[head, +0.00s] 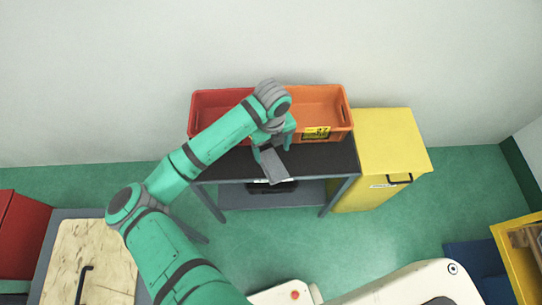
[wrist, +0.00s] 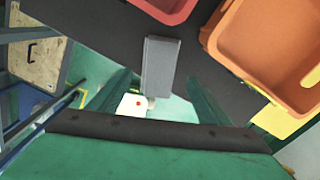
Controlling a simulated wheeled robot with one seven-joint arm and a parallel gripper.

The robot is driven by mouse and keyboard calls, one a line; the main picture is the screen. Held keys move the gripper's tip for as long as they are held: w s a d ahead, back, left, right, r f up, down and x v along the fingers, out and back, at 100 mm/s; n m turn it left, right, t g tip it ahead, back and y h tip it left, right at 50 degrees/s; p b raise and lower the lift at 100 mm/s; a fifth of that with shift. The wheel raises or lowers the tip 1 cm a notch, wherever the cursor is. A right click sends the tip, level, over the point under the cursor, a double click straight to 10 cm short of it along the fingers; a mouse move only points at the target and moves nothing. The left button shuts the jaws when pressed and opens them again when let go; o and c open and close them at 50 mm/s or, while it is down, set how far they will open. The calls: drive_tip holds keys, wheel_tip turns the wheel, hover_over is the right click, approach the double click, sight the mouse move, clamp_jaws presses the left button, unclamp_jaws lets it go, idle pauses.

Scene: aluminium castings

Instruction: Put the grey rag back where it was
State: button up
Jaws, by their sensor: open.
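The grey rag (head: 275,170) is a narrow flat strip at the front edge of the dark-topped table (head: 325,164). In the wrist view the rag (wrist: 160,66) lies partly on the dark top, and its near end reaches past the edge. My gripper (head: 272,150) is over the front of the table, at the rag's far end. In the wrist view my gripper (wrist: 158,88) is open, with one finger on each side of the rag's line. I see gaps between the rag and both fingers. Whether the fingers are level with the rag I cannot tell.
A red crate (head: 203,104) and an orange crate (head: 340,108) stand at the back of the table, behind my gripper. A yellow cabinet (head: 385,135) adjoins the table on the right. A dark object (head: 284,188) is below the tabletop. Green floor (head: 420,235) lies free in front.

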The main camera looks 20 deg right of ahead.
wheel_tip(320, 180, up, 4)
drive_tip(key=shift+s+r, duration=0.1)
drive_tip(key=shift+r, duration=0.1)
idle(0.5)
